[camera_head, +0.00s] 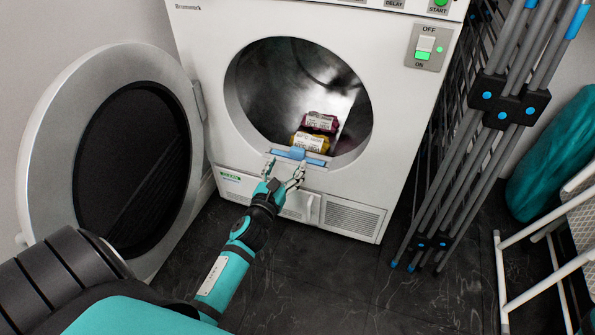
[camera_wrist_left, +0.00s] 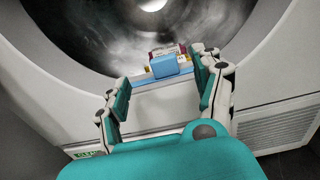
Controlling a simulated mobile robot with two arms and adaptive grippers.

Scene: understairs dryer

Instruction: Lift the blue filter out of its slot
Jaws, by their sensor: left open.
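The blue filter (camera_head: 297,153) sits in its slot at the lower lip of the dryer's drum opening. Its raised light-blue handle also shows in the left wrist view (camera_wrist_left: 166,66), with the blue strip of the filter beneath it. My left gripper (camera_head: 284,168) is open in front of the filter. In the left wrist view its two fingers (camera_wrist_left: 161,80) stand on either side of the handle, with space between each finger and the handle. The filter's lower part is hidden in the slot. My right gripper is not in view.
The white dryer (camera_head: 208,60) has its round door (camera_head: 62,100) swung open to the left. A folded drying rack (camera_head: 478,140) stands close on the right. Dark floor is clear in front.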

